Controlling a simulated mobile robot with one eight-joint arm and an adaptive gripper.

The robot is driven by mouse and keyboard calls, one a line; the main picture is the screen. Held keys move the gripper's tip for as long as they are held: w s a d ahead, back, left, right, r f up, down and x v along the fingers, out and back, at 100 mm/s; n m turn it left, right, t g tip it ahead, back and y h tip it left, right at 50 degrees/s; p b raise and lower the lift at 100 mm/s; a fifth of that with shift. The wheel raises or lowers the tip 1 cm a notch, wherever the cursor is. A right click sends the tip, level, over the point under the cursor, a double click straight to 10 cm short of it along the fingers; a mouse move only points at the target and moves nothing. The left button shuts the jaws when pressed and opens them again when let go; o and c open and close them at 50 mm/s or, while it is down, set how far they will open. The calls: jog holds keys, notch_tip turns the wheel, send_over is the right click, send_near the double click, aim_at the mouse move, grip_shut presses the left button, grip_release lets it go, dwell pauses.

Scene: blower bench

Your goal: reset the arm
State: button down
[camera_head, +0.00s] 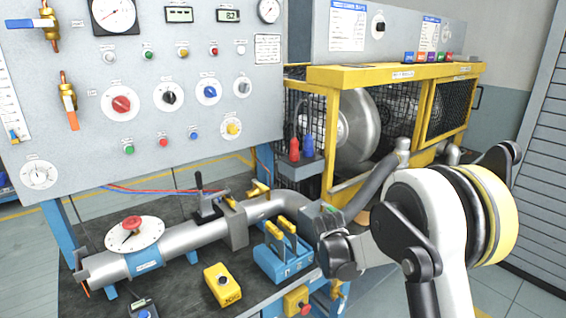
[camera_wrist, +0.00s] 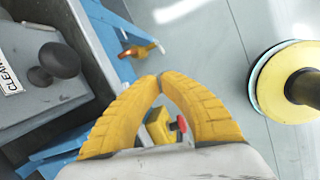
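My arm (camera_head: 425,215) is white with black joints and a yellow ring. It stands at the right in the head view, bent over the bench's right end. My gripper (camera_wrist: 160,78) shows in the wrist view as two curved yellow fingers with their tips together. It is shut, and I see nothing held. A yellow box with a red button (camera_wrist: 160,126) shows through the gap between the fingers, farther off behind them. In the head view I cannot make out the fingers.
The bench carries a pipe (camera_head: 185,240), a blue block with yellow handles (camera_head: 283,262) and a yellow button box (camera_head: 222,285). A yellow-framed blower cage (camera_head: 395,75) stands behind my arm. A grey box with a black knob (camera_wrist: 60,60) is left of the fingers. Floor (camera_wrist: 205,45) is clear beyond.

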jog(key=s+d+r+m+t+y, duration=0.1)
jog(key=s+r+m, duration=0.45)
jog(key=r, duration=0.35)
jog(key=s+d+r+m+t, duration=0.1)
jog(key=s+r+m, duration=0.4)
jog(key=r, duration=0.4)
jog(key=s+r+m+t+y, duration=0.1)
jog(key=s+r+m+t, duration=0.1)
jog(key=s+m, duration=0.9)
jog(key=s+r, duration=0.1)
jog(key=s, duration=0.6)
jog(key=shift+s+t, duration=0.4)
jog(key=shift+w+m, duration=0.1)
jog(key=shift+m, duration=0.15)
